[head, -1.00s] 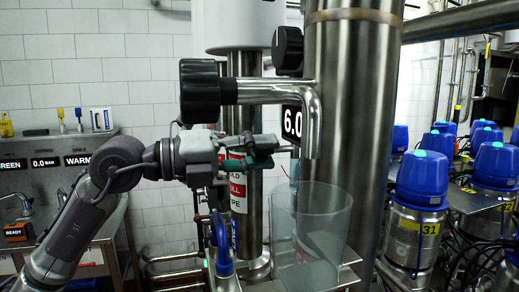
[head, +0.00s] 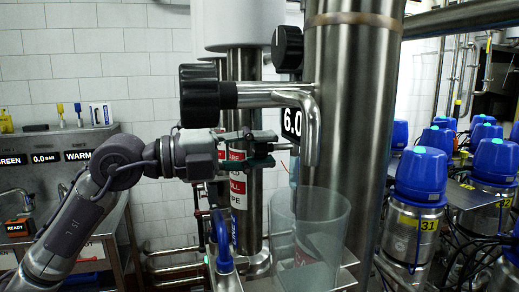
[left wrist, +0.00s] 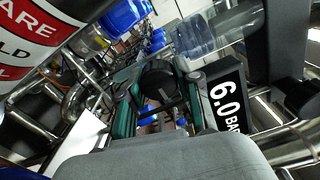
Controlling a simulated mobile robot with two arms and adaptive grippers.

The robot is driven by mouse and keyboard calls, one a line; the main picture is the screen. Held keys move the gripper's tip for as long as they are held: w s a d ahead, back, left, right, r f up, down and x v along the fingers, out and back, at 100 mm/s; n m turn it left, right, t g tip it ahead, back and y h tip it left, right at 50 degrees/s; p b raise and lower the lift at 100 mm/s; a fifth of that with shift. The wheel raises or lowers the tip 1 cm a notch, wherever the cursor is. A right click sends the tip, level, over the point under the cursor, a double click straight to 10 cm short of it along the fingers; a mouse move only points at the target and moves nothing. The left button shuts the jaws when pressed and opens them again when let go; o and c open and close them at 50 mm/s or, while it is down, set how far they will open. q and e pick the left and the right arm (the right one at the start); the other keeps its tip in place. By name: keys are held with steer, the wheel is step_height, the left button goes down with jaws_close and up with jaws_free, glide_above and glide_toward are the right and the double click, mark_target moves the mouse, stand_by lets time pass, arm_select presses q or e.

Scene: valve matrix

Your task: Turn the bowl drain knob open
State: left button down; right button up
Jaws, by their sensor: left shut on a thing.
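A black round knob (left wrist: 158,78) shows between the green-edged fingers of my left gripper (left wrist: 160,100) in the left wrist view. In the head view my left gripper (head: 280,146) reaches in from the left, below the spout pipe, with its fingertips beside the steel column. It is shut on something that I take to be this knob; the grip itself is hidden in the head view. No label naming the bowl drain knob is readable. My right gripper is not in view.
A larger black knob (head: 200,95) and another black knob (head: 288,49) sit above my gripper. The steel spout (head: 311,135) hangs over a clear container (head: 322,235). A 6.0 display (head: 291,121) and the steel column (head: 345,130) are close by. Blue-capped units (head: 421,172) stand right.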

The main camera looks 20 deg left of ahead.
arm_select(q)
steer(key=c, duration=0.8)
jaws_free()
steer(key=shift+o, duration=0.2)
steer(key=v, duration=1.2)
steer(key=shift+w, duration=0.1)
